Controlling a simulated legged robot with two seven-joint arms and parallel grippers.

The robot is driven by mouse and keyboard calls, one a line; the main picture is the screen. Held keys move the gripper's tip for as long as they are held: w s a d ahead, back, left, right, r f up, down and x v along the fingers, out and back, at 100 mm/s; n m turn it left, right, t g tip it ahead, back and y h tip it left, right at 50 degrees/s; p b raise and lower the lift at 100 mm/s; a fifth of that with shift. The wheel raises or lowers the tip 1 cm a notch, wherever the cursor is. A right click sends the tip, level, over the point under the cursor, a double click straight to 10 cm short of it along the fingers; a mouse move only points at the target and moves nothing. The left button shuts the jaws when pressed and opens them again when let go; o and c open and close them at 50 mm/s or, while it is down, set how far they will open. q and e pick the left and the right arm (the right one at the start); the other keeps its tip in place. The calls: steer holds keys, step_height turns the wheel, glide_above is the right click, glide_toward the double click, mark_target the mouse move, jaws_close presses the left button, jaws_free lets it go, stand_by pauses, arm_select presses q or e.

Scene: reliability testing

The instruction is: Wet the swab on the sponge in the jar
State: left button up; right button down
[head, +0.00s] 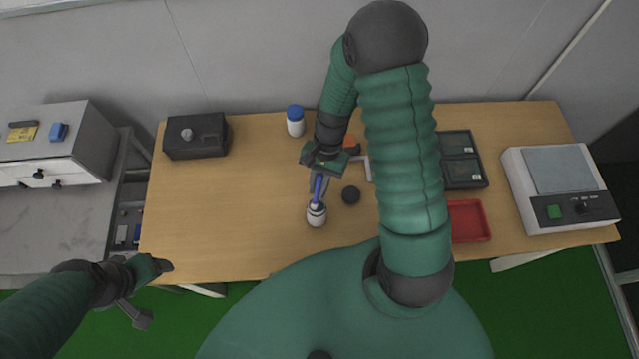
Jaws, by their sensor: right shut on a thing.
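A small white jar (317,217) stands open on the table, in front of my body. My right gripper (319,180) is above it, shut on a blue swab (318,190). The swab points down, and its lower end is at the jar's mouth. I cannot tell whether its tip touches the sponge, which is hidden in the jar. A dark round lid (351,195) lies on the table to the right of the jar. My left gripper (150,292) is at the lower left, off the table's front edge, with its fingers apart and empty.
The wooden table (240,240) is clear on its left. A black box (196,136) and a blue-capped bottle (295,121) stand at the back. A dark tray (461,172), a red tray (468,222) and a scale (560,188) are right. A cabinet (70,155) stands left.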

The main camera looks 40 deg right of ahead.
mark_target(322, 175)
steer(key=shift+d+f, duration=0.2)
steer(key=shift+f, duration=0.35)
arm_select(q)
steer(key=shift+s+d+f, duration=0.1)
steer(key=shift+d, duration=0.55)
arm_select(e)
steer(key=shift+d+f, duration=0.1)
steer(key=shift+d, duration=0.35)
arm_select(q)
steer(key=shift+a, duration=0.2)
arm_select(e)
steer(key=shift+a, duration=0.2)
arm_select(q)
steer(key=shift+d, duration=0.1)
arm_select(e)
steer(key=shift+s, duration=0.1)
steer(key=shift+r, duration=0.35)
step_height(322, 175, up, 6)
steer(key=p, duration=0.6)
steer(key=shift+r, duration=0.2)
arm_select(q)
steer(key=w+v, duration=0.1)
steer(key=v, duration=0.5)
steer(key=shift+w+r, duration=0.25)
steer(key=shift+r, duration=0.15)
